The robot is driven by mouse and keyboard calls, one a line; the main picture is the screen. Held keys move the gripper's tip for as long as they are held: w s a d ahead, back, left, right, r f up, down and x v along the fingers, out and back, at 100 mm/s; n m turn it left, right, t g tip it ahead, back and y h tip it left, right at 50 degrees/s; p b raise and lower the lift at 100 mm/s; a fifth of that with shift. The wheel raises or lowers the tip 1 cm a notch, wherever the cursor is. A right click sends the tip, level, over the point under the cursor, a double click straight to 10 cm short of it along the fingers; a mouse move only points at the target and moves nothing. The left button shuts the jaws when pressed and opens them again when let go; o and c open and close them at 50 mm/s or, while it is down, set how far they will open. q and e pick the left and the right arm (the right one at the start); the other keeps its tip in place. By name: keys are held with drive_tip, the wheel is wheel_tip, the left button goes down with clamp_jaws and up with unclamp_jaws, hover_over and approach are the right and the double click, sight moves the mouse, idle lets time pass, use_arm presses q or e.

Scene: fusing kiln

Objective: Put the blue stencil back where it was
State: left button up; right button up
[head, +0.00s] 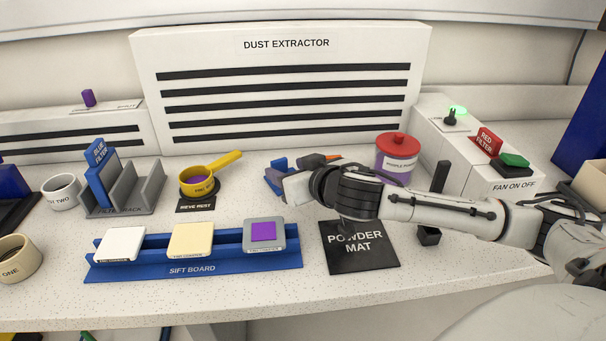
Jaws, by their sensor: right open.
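A small blue piece (277,169) shows behind and beside my right gripper, near the middle of the counter. It may be the blue stencil or its holder; the gripper hides much of it, so I cannot tell. My right gripper (284,183) is open, its fingers pointing left, beside this blue piece. I cannot tell whether they touch. The blue sift board (195,270) carries a white tile (120,244), a cream tile (191,241) and a grey-framed tile with a purple square (263,233). My left gripper is not in view.
The black powder mat (365,257) is bare below my right arm. A red-lidded purple jar (394,160) stands behind the arm. A yellow sieve (200,184) and a rack (125,196) with a blue filter (101,170) stand left.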

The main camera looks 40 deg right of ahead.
drive_tip(key=v, duration=0.9)
drive_tip(key=shift+s+a, duration=0.1)
